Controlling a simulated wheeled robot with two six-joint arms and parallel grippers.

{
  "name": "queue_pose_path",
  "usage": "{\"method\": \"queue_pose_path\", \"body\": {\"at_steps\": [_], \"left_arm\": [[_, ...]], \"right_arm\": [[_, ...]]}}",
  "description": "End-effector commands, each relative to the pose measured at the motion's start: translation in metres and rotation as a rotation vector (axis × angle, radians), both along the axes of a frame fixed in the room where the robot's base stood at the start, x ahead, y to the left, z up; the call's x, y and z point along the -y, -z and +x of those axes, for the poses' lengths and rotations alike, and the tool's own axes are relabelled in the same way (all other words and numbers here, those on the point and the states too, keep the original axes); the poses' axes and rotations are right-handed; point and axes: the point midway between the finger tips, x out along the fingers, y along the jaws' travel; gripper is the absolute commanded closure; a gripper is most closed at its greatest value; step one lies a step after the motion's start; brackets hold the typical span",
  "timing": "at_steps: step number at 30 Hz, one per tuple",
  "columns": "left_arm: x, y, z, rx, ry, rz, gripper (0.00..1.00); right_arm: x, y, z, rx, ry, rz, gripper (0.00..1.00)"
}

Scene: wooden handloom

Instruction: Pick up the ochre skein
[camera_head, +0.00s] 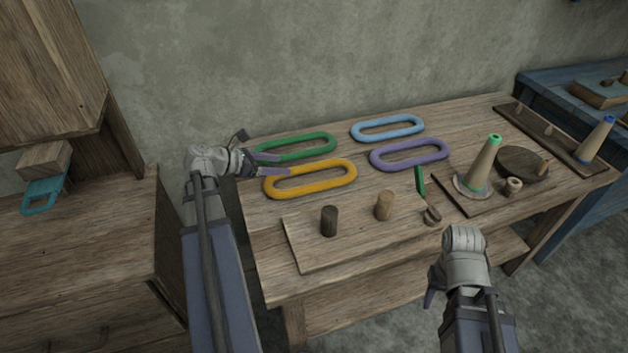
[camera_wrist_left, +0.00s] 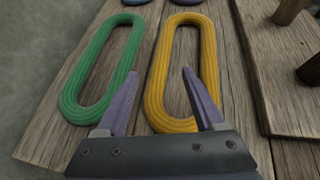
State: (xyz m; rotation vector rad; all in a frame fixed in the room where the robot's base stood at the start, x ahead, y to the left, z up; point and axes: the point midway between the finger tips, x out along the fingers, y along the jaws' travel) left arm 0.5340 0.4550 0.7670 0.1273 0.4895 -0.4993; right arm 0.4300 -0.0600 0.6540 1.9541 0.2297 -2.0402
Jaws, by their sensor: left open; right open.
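The ochre skein (camera_head: 310,191) is a flat yellow loop lying on the wooden table near its left end. My left gripper (camera_head: 267,164) is open at the near left end of the skein. In the left wrist view the ochre skein (camera_wrist_left: 207,60) runs away from the camera, and my left gripper (camera_wrist_left: 158,95) has its two purple fingers apart, with the skein's near end between them. I cannot tell the height of the fingers above the table. My right gripper (camera_head: 430,298) is open and empty, low in front of the table, its fingers partly hidden.
The green skein (camera_head: 296,147) lies close behind the ochre one. A purple skein (camera_head: 409,154) and a blue skein (camera_head: 387,128) lie to the right. A board (camera_head: 300,245) with two upright pegs is in front. A cone (camera_head: 484,163) stands further right.

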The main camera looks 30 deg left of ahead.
Motion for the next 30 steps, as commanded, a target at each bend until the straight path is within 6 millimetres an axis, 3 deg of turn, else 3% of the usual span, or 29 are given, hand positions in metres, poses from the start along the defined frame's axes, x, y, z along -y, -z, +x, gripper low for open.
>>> {"method": "queue_pose_path", "body": {"at_steps": [17, 24, 30], "left_arm": [[0.013, 0.018, 0.024, 0.000, 0.000, 0.001, 0.30], [0.025, 0.040, 0.047, 0.000, 0.003, 0.000, 0.30], [0.032, 0.043, 0.058, 0.000, 0.000, 0.001, 0.30]], "right_arm": [[0.000, 0.018, 0.000, 0.000, 0.000, 0.000, 0.50], [0.000, 0.040, 0.000, 0.000, 0.000, 0.000, 0.50], [0.000, 0.043, 0.000, 0.001, -0.001, -0.002, 0.50]]}}
